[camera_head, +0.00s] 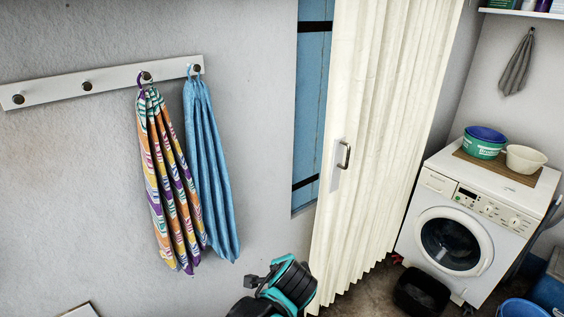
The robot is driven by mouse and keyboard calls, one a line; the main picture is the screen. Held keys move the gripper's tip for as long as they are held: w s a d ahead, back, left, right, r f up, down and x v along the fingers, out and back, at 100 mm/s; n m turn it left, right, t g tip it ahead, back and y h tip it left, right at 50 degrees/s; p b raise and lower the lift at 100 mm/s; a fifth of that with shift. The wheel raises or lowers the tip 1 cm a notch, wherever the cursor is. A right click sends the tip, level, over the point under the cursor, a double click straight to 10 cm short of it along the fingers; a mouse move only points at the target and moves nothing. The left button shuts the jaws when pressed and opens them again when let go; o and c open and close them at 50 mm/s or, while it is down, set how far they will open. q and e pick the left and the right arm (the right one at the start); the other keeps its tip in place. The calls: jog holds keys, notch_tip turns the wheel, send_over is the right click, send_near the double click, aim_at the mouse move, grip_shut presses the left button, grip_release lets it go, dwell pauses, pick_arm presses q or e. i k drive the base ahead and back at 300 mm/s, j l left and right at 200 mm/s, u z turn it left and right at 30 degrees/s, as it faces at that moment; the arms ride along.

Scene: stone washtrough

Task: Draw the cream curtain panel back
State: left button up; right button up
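The cream curtain panel (385,110) hangs in tall pleats in the middle of the head view, from the top edge of the picture down to near the floor. It spans the opening from the blue door or shutter to the laundry corner. A dark pull handle (344,155) on a pale plate sits on its left edge strip. A black and teal part of one of my arms shows at the bottom centre, below and left of the handle and apart from it. I cannot make out fingertips on it. No gripper is clearly seen.
A peg rail (60,91) on the left wall holds a striped towel (168,185) and a blue towel (208,165). A blue door or shutter (312,110) stands behind the curtain's left edge. A washing machine (470,225) and a black tub (420,292) stand at right.

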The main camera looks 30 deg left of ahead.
aim_at(349, 55)
jog(key=i+l, duration=0.35)
jog(key=l, duration=0.15)
jog(key=i+l, duration=0.35)
jog(key=k+j, duration=0.4)
jog(key=i+l, duration=0.1)
